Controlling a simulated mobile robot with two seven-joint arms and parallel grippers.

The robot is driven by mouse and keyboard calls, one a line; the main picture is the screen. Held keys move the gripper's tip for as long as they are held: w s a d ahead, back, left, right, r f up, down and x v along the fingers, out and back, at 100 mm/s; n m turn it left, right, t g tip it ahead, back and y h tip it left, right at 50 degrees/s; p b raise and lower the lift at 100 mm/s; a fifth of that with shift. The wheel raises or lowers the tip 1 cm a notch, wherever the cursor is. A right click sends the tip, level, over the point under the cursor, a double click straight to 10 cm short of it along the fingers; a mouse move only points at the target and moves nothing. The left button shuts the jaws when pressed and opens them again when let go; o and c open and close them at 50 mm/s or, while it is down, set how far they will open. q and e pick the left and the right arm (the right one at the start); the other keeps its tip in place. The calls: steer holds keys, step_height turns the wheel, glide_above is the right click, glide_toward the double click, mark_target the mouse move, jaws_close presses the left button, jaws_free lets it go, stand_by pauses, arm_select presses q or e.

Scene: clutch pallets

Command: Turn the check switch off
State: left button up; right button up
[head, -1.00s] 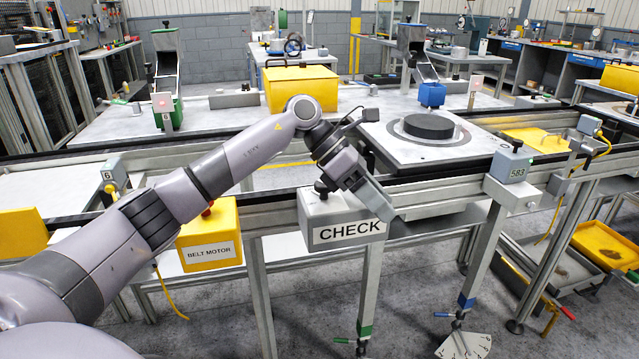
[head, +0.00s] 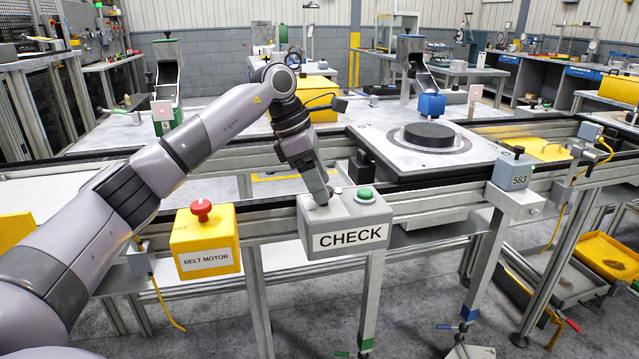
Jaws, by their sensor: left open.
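The grey CHECK box (head: 347,222) is mounted on the front rail of the conveyor, with a green button (head: 365,194) on the right of its top. My left gripper (head: 321,196) points down at the left part of the box top, its fingers close to or touching it; I cannot tell which. The fingers are seen edge-on, so the gap between them hardly shows. The check switch, on the left of the top, is hidden behind the gripper, so its position cannot be read. My right gripper is out of view.
A yellow BELT MOTOR box (head: 207,240) with a red button (head: 201,210) is just left of the CHECK box. A grey box marked 583 (head: 513,173) is on the rail to the right. A dark disc (head: 428,133) lies on the plate behind.

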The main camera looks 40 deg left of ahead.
arm_select(q)
steer(key=shift+d+f, duration=0.15)
steer(key=shift+f, duration=0.1)
steer(key=shift+c, duration=0.3)
steer(key=c, duration=1)
